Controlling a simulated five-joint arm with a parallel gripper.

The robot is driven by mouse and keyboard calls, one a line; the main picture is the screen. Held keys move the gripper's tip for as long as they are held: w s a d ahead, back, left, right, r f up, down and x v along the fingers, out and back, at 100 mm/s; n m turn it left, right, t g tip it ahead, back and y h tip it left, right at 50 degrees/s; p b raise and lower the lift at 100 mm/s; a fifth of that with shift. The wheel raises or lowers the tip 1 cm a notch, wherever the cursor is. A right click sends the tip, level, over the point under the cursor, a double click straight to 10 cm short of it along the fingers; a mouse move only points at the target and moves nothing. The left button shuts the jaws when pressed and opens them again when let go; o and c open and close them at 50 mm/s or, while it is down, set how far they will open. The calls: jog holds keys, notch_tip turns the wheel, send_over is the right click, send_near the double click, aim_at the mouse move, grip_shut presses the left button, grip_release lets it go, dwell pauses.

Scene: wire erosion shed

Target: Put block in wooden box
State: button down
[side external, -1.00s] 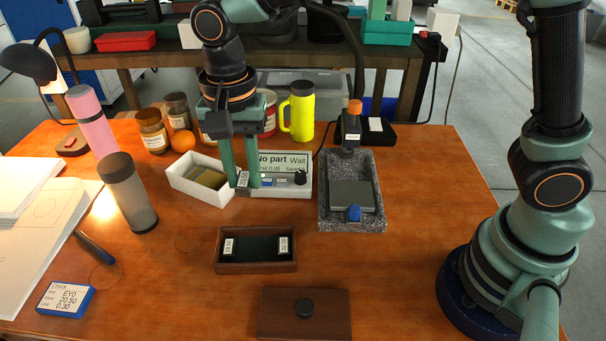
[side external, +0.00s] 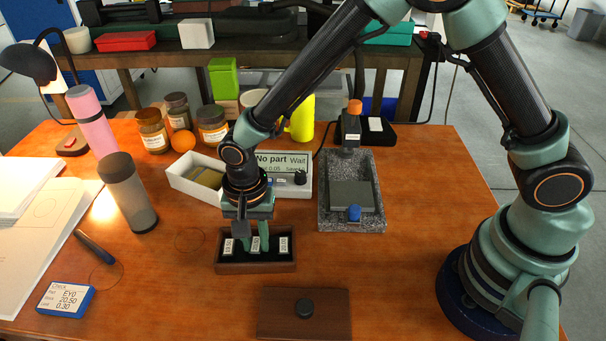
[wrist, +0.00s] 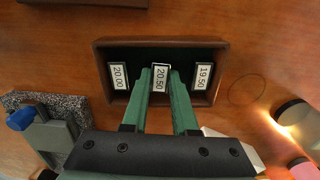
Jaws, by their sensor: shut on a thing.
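The wooden box (side external: 256,267) is a dark open tray on the table, with its rim also visible in the wrist view (wrist: 160,43). My gripper (side external: 254,246) reaches down at the middle of the box, its green fingers shut on a block (wrist: 160,77) labelled 20.50. The held block also shows in the side view (side external: 256,244). A block labelled 19.50 (wrist: 204,77) and a block labelled 20.00 (wrist: 119,77) sit at opposite ends of the box, with the held block between them. I cannot tell whether the held block touches the box floor.
A brown lid with a dark knob (side external: 304,306) lies in front of the box. Behind are a white open tray (side external: 193,181), a display reading "No part Wait" (side external: 285,164) and a granite plate (side external: 352,220). A grey bottle (side external: 130,195) stands left. Table beside the box is clear.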

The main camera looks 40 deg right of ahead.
aim_at(256, 243)
jog(key=shift+f, duration=0.25)
jog(key=c, duration=0.7)
grip_release()
notch_tip(256, 243, up, 12)
jog(key=s+d+r+n+t, duration=0.2)
jog(key=d+r+n, duration=0.1)
jog(key=d, duration=0.5)
jog(key=s+d+r+n+t, duration=0.1)
jog(key=s+d+r+n, duration=0.1)
jog(key=d+r, duration=0.3)
jog(key=s+d+r+n+t, duration=0.2)
jog(key=d+r+n, duration=0.2)
jog(key=d, duration=0.6)
jog(key=shift+s+d+t, duration=0.3)
jog(key=shift+s+d, duration=0.05)
